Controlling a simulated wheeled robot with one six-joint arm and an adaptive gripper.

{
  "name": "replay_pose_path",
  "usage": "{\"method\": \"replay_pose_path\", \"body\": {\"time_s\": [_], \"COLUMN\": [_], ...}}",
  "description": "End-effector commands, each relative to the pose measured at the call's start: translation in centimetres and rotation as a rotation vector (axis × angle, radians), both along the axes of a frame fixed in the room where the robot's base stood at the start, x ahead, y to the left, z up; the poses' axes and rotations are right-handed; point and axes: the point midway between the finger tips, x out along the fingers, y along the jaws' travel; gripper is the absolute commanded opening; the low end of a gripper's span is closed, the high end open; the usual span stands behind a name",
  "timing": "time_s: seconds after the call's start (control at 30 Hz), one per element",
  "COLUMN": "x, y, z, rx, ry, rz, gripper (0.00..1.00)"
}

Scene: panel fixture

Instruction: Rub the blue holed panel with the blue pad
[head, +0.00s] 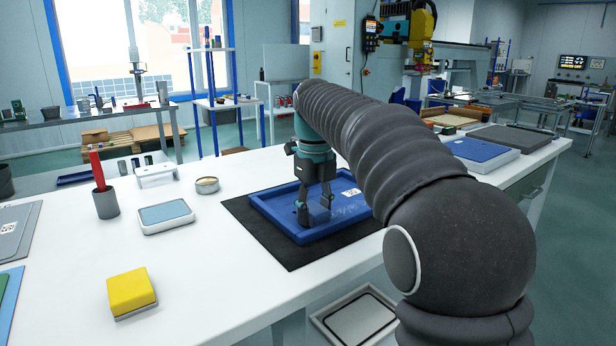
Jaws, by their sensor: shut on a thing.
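The blue holed panel (272,208) lies flat on a dark mat on the white bench, with a raised rim and a small white label near its right side. My gripper (315,204) points down over the panel's middle and is shut on a small dark blue block, which I take to be the blue pad (318,215). The pad is low over the panel's face and seems to touch it, though its underside is hidden. My arm covers the panel's right side, and the holes are hard to make out.
The dark mat (290,256) borders the panel. To the left are a white tray with a blue-grey top (166,214), a round tin (207,185), a dark cup with a red stick (105,202) and a yellow block (131,291). The bench front is clear.

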Motion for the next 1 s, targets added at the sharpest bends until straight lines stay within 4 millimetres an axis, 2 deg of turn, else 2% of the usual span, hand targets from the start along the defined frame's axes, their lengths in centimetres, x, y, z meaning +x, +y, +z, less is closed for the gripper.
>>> {"method": "replay_pose_path", "body": {"time_s": [0.13, 0.2, 0.8, 1.0], "x": [0.0, 0.0, 0.1, 0.0], "y": [0.3, 0.4, -0.2, -0.3], "z": [0.4, 2.3, 7.4, 8.1], "rx": [0.000, 0.001, 0.000, 0.000], "ry": [0.000, -0.003, -0.002, 0.000], "rz": [-0.005, -0.004, -0.013, -0.016], "gripper": [0.13, 0.13, 0.13, 0.13]}}
